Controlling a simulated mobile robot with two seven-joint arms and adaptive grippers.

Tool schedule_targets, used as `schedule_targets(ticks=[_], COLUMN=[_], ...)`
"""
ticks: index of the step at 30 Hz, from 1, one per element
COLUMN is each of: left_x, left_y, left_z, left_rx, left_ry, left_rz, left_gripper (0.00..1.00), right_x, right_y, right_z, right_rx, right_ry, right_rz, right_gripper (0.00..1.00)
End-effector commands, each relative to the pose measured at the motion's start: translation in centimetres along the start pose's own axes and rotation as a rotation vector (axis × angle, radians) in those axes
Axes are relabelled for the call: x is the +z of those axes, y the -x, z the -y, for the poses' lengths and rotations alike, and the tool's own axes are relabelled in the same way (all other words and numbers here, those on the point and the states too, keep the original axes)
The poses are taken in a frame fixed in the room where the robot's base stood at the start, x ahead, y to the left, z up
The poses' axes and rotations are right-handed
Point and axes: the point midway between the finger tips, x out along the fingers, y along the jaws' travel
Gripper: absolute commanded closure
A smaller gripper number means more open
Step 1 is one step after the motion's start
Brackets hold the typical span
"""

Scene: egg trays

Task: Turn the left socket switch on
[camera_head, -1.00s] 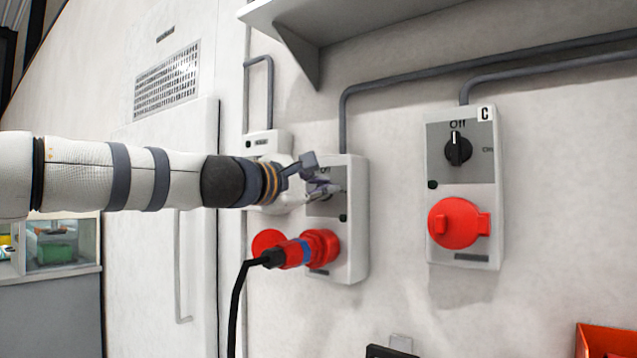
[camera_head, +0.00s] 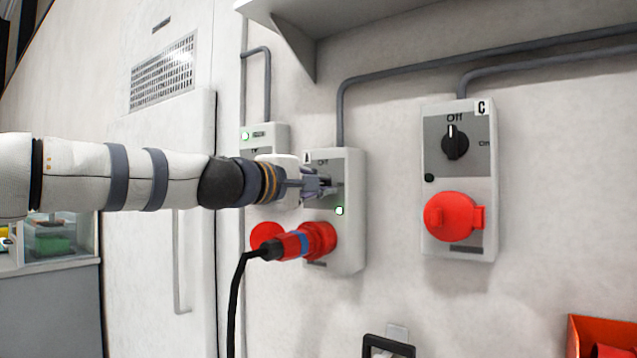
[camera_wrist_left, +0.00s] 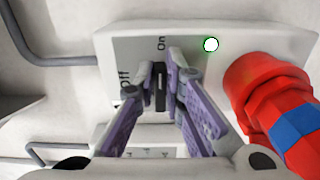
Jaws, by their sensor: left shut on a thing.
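The left of the two front socket boxes (camera_head: 352,240) is on the wall, with a red plug (camera_head: 290,245) in its lower socket. My left gripper (camera_head: 325,186) is at its upper panel and hides most of the switch there. In the left wrist view, my left gripper (camera_wrist_left: 172,78) is shut on the dark switch knob (camera_wrist_left: 161,92), one finger on each side. The knob lines up with the "On" mark; "Off" is off to its side. The box's indicator light (camera_head: 340,211) glows green-white. My right gripper is not in view.
Another socket box (camera_head: 450,183), marked C, is to the right with its knob at Off and its light dark. A box (camera_head: 265,131) with a lit light is partly hidden behind my wrist. A shelf (camera_head: 350,25) juts out above. A black cable (camera_head: 238,300) hangs below.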

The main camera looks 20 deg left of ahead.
Motion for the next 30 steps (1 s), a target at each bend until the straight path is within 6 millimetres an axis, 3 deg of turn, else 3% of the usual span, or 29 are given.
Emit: schedule_targets(ticks=[8, 9, 11, 20, 23, 27, 30], left_x=[-0.4, -0.4, -0.3, -0.2, -0.2, -0.2, -0.3], left_y=[0.1, 0.1, 0.1, 0.1, 1.1, 4.8, 6.2], left_z=[-0.4, -0.5, -0.4, -0.2, -0.3, -0.4, -0.2], left_rx=[0.009, 0.009, 0.009, 0.004, 0.005, 0.008, 0.011], left_ry=[-0.004, -0.004, -0.003, -0.002, 0.000, 0.000, 0.011], left_rz=[-0.011, -0.011, -0.010, -0.005, -0.005, -0.003, -0.007], left_gripper=[1.00, 0.86, 0.72, 0.70, 0.70, 0.70, 0.70], right_x=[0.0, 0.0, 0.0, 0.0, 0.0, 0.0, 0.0], right_y=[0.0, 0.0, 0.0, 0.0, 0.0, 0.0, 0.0], right_z=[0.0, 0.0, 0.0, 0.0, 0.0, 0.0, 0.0], right_rx=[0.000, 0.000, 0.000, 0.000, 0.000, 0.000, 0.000], right_ry=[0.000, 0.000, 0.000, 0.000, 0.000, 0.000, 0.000], right_rz=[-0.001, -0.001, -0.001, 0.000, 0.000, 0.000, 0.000], right_gripper=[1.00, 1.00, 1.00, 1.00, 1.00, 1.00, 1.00])
